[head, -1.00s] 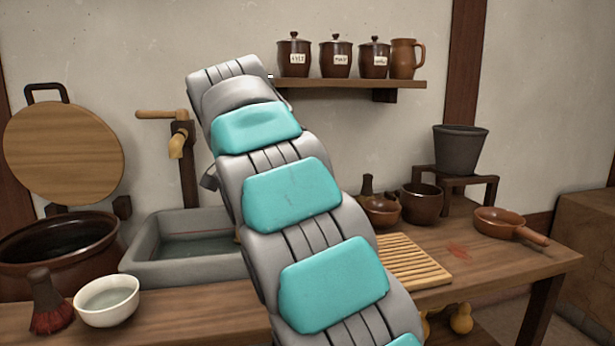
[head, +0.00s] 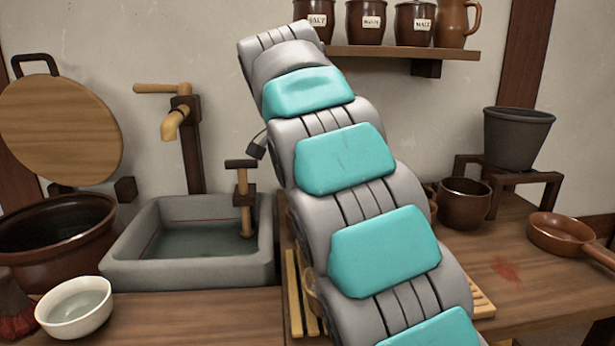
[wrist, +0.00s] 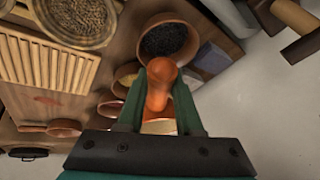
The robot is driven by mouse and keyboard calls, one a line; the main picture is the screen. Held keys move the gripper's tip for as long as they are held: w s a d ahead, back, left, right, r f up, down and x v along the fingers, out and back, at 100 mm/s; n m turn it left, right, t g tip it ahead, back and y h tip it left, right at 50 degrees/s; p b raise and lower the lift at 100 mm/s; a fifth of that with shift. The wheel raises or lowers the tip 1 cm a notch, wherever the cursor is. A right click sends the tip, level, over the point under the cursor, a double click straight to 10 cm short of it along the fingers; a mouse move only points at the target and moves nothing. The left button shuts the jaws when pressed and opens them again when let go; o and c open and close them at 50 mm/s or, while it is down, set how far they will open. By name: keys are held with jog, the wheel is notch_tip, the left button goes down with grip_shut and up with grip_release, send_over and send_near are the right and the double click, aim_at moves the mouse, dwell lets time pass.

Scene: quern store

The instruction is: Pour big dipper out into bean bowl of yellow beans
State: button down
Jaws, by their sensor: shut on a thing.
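In the wrist view my gripper (wrist: 158,88) is shut on an orange-brown, rounded piece (wrist: 160,70), which looks like the dipper's handle. In the head view my arm hides the gripper, the dipper and the bean bowl.
The wrist view also shows a bowl of dark grains (wrist: 168,40), a round vessel of tan grains (wrist: 75,18) and a slatted rack (wrist: 45,58). In the head view a stone sink (head: 190,275), a white bowl (head: 75,325), a grey bucket (head: 517,140) and a brown pan (head: 560,235) surround my arm.

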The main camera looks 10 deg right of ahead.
jog(key=shift+s+d+f, duration=0.1)
jog(key=shift+d+f, duration=0.15)
jog(key=shift+f, duration=0.7)
jog(key=shift+d+f, duration=0.2)
jog(key=shift+f, duration=0.75)
jog(key=shift+d+r+m+t+y, duration=0.15)
jog(key=shift+r+m+t+y, duration=0.3)
jog(key=shift+r+y, duration=1.2)
jog(key=shift+s+d+r+t+y, duration=0.1)
jog(key=shift+d+r+t+y, duration=0.15)
jog(key=shift+r+y, duration=0.35)
jog(key=shift+s+d+r+t+y, duration=0.1)
jog(key=shift+d+r+y, duration=0.2)
jog(key=shift+r+y, duration=0.25)
jog(key=shift+s+d+r+m+t+y+b, duration=0.2)
jog(key=shift+d+r+m+y+b, duration=0.15)
jog(key=shift+d+r+y, duration=0.25)
jog(key=shift+s+d+r+m+t+y+b, duration=0.1)
jog(key=shift+d+r+m+t+y+b, duration=0.2)
jog(key=shift+r+y, duration=0.4)
dwell(0.4)
jog(key=shift+s+d+r+m+t+y+p, duration=0.2)
jog(key=shift+d+r+m+t+y+p, duration=0.25)
jog(key=shift+d+r+y, duration=0.8)
dwell(0.3)
